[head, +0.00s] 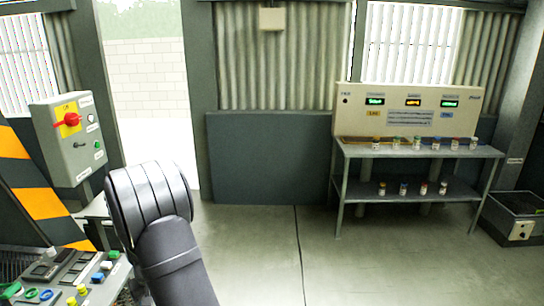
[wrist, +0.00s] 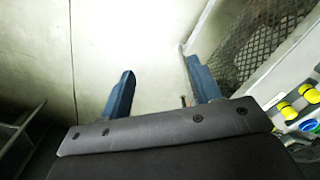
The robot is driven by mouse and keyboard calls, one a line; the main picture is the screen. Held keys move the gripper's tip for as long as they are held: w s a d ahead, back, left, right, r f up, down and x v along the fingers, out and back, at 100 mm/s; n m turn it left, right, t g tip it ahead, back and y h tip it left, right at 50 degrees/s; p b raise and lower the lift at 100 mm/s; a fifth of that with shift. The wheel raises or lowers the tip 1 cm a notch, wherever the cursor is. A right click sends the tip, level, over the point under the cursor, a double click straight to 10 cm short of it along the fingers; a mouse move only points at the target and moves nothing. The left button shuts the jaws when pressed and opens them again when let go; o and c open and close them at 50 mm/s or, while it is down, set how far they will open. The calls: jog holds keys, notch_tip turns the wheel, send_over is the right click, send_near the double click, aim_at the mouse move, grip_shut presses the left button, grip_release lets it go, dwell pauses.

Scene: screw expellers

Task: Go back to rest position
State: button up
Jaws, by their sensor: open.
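My gripper (wrist: 160,88) shows in the wrist view with its two blue-grey fingers spread apart. It is open and nothing is between the fingers. Pale floor lies beyond the fingertips. In the head view my dark arm fills the lower left, and the gripper itself cannot be made out there.
A control box (head: 75,138) with a red rotary switch stands at the left. Below it is a button panel (head: 75,280), which also shows at the right of the wrist view (wrist: 300,108). A shelf table (head: 420,152) with several small jars stands at the right. A dark bin (head: 515,215) is beside it. The middle floor (head: 260,250) is clear.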

jog(key=w+d+f+m, duration=0.1)
jog(key=w+d+m, duration=0.1)
jog(key=d, duration=0.8)
jog(key=w+d+f+m, duration=0.2)
jog(key=w+d, duration=0.2)
jog(key=d, duration=0.5)
jog(key=shift+w+d, duration=0.35)
jog(key=shift+w, duration=0.05)
jog(key=s+a+r+n, duration=0.1)
jog(key=s+a+n, duration=0.1)
jog(key=a, duration=0.8)
jog(key=s+a+r+n, duration=0.2)
jog(key=s+a, duration=0.3)
jog(key=a, duration=0.4)
jog(key=shift+a, duration=0.4)
